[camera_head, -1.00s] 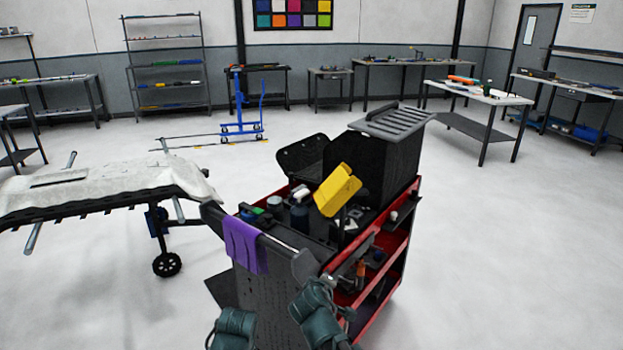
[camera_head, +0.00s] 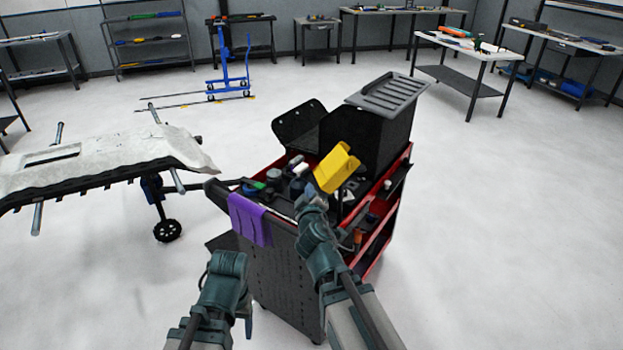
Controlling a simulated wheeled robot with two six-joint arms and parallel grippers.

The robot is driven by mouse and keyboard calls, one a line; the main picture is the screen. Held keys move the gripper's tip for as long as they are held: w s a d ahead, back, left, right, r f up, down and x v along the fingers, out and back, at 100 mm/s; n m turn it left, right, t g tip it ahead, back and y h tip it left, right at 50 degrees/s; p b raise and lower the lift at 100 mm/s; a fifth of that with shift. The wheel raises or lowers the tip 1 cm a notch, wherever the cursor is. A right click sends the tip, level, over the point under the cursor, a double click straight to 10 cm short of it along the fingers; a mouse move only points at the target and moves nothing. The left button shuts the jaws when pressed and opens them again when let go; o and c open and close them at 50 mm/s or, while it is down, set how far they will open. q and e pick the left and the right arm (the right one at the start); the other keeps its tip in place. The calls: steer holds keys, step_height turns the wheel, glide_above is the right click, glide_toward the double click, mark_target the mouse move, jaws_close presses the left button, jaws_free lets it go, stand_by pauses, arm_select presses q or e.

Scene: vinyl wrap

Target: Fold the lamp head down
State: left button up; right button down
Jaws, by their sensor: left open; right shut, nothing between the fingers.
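The lamp head (camera_head: 335,168) is a yellow block tilted up above the top of the tool cart, in the middle of the view. Its stand is mostly hidden behind it and my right arm. My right gripper (camera_head: 308,196) is shut and empty, just below and left of the lamp head. I cannot tell whether it touches the lamp. My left gripper (camera_head: 246,318) is open and low in front of the cart, away from the lamp; its fingers are small and partly hidden by its wrist.
The red and black tool cart (camera_head: 275,270) carries bottles and small tools, with a purple cloth (camera_head: 248,220) over its handle. A tall black bin (camera_head: 385,125) stands behind the lamp. A stand with a white car panel (camera_head: 95,165) is at left. The floor at right is clear.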

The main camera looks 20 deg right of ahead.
mark_target(331, 167)
steer(key=w+d+f+b, duration=0.4)
steer(key=w, duration=0.6)
steer(key=shift+d, duration=0.35)
